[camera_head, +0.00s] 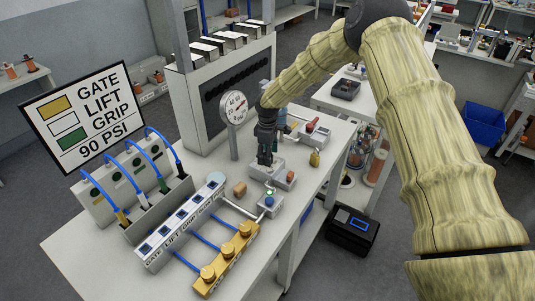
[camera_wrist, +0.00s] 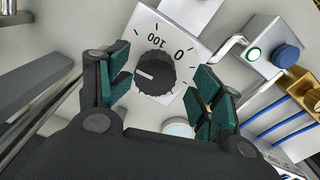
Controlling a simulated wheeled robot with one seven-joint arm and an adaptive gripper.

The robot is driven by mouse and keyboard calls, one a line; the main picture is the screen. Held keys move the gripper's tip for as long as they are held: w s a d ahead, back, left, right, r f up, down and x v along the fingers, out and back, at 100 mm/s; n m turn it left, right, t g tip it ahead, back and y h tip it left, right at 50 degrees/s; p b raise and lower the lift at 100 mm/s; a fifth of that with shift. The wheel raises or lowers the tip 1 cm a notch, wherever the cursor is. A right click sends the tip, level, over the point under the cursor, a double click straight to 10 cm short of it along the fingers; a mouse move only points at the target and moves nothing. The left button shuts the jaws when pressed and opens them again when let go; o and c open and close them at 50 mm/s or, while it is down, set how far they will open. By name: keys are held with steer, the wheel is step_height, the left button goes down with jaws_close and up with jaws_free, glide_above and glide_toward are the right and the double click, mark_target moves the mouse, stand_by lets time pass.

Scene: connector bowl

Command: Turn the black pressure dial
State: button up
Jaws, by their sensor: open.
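The black pressure dial (camera_wrist: 155,73) is a ribbed knob with a white pointer mark on a white plate (camera_wrist: 190,45) marked 0 and 100. In the wrist view it lies between the spread fingers of my gripper (camera_wrist: 158,88), which are green-padded and open. I cannot tell whether the fingers touch it. In the head view my gripper (camera_head: 265,160) points down over the plate's grey box (camera_head: 257,172) and hides the dial. A round gauge (camera_head: 236,108) stands on a post just left of my gripper. The sign (camera_head: 82,117) reads GATE, LIFT, GRIP, 90 PSI.
A small box with a green-lit button (camera_head: 269,203) and a blue button (camera_wrist: 286,57) stands beside the dial. A labelled row of sockets (camera_head: 182,222) and a yellow block (camera_head: 228,262) lie in front. A red-handled device (camera_head: 313,130) and a yellow item (camera_head: 315,158) sit to the right.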

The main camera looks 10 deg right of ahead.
steer(key=shift+w+a+f, duration=0.2)
steer(key=shift+w+f, duration=0.8)
steer(key=shift+f, duration=0.2)
steer(key=shift+s+r, duration=0.3)
steer(key=shift+s, duration=0.15)
steer(key=shift+c, duration=0.6)
steer(key=shift+s+d+r, duration=0.1)
steer(key=shift+s+r, duration=0.35)
steer(key=shift+s, duration=0.15)
steer(key=c, duration=0.7)
steer(key=shift+c, duration=1.1)
steer(key=shift+w+f, duration=0.25)
steer(key=shift+f, duration=0.2)
